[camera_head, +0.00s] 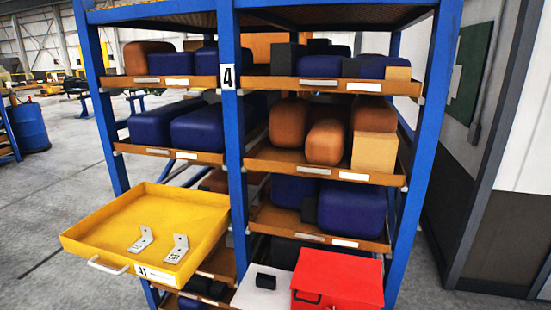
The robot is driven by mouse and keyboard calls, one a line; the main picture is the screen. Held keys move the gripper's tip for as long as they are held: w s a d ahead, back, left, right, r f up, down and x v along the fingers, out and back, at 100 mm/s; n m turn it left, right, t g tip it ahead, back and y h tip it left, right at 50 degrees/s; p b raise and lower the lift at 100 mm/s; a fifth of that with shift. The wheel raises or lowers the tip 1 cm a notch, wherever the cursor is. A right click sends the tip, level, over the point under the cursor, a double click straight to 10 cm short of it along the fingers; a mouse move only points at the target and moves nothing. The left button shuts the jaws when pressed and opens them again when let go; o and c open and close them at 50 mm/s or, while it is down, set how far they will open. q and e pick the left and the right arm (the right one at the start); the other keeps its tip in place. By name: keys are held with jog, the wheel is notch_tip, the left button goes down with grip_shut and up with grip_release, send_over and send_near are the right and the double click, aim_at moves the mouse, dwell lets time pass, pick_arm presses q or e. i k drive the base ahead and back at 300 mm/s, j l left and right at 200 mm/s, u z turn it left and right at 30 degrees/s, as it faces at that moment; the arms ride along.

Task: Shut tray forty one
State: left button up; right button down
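The yellow tray (205,216) is marked 41 on its front label (156,276) and sticks out of the left bay of the blue rack, well forward of the posts. A white handle (108,266) is on its front wall, left of the label. Neither of my grippers is in view.
The blue rack (233,150) carries brown shelves with blue, orange and dark blocks. A red box (338,280) and a white surface with a black block (265,281) are at bottom right. A blue barrel (29,127) stands far left. Floor left of the tray is clear.

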aim_at(104, 236)
jog(key=u, duration=1.25)
